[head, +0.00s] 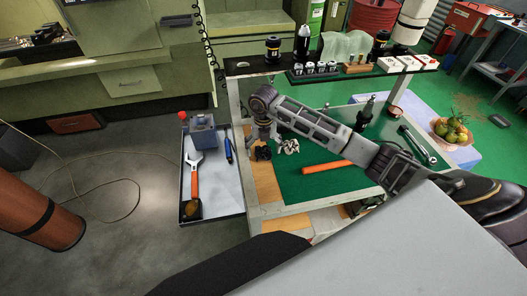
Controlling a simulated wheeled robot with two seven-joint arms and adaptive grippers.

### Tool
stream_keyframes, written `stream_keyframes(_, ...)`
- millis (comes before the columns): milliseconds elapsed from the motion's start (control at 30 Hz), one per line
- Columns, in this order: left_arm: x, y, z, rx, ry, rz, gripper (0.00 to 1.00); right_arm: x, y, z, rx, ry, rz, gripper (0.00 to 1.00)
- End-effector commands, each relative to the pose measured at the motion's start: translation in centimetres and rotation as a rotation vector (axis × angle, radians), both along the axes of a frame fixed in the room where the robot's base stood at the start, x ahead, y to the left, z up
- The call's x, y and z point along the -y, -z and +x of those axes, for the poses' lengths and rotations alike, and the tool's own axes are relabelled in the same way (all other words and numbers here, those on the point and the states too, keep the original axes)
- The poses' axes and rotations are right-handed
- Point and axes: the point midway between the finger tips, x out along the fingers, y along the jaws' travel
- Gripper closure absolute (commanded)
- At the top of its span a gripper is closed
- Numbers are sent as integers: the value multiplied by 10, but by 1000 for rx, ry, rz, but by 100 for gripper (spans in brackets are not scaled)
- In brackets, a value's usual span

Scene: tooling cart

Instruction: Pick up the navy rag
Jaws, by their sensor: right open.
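No clearly navy cloth can be made out. A small, very dark bunched thing (263,153) lies on the wooden strip at the left of the cart top; whether it is the navy rag I cannot tell. My right arm comes in from the right across the cart, and my right gripper (264,138) points down just above this dark thing. The gripper is open, and nothing shows held in it. Whether its fingers touch the dark thing cannot be told. My left gripper is not in view.
A silver part (288,146) lies right beside the gripper. An orange-red bar (326,167) and a wrench (418,146) lie on the green mat (300,185). A side tray (222,199) holds a blue-grey block (203,138) and an orange-handled wrench (194,180). A raised shelf (262,68) spans the back.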

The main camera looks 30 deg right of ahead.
Motion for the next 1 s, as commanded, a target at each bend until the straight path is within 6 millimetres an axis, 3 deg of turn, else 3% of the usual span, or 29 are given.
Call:
stream_keyframes(200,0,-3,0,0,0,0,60,0,14,-1,-1,0,0,13)
stream_keyframes(667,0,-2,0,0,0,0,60,0,15,0,0,-1,-1,13)
stream_keyframes(1000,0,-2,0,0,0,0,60,0,15,0,0,0,-1,57)
